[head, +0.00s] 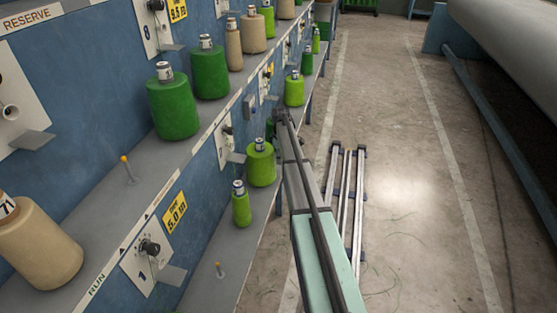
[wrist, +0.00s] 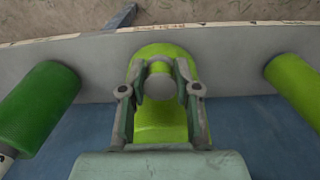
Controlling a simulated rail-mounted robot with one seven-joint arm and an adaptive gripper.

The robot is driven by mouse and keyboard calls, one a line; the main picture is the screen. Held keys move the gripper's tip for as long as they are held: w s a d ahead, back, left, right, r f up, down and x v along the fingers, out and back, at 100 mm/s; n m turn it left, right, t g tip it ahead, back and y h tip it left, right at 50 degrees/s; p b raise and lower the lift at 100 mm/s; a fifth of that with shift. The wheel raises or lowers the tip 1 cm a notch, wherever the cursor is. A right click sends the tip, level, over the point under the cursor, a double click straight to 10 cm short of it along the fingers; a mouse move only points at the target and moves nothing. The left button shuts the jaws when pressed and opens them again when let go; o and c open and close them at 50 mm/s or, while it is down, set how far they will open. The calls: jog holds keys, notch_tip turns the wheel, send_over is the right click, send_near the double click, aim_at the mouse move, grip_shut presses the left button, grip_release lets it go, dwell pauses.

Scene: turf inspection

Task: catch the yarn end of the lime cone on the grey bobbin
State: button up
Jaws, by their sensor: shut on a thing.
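In the head view my gripper (head: 282,116) is over the lower shelf, in front of a lime cone (head: 294,91). In the wrist view my gripper (wrist: 160,82) is shut on a small grey round piece, which looks like the grey bobbin (wrist: 161,87) seen end-on. A lime cone (wrist: 160,52) is right behind and around it in the picture. I cannot tell whether the bobbin touches the cone. No yarn end shows. The arm and fingers hide part of the cone.
A dark green cone (wrist: 42,100) stands left and another lime cone (wrist: 295,85) right in the wrist view. In the head view, a lime cone (head: 261,167) and a smaller one (head: 241,208) stand nearer. The aisle floor (head: 410,170) is largely open.

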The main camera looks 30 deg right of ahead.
jog(key=s+d, duration=0.2)
jog(key=shift+s+d+p, duration=0.3)
jog(key=shift+d, duration=0.1)
dwell(0.5)
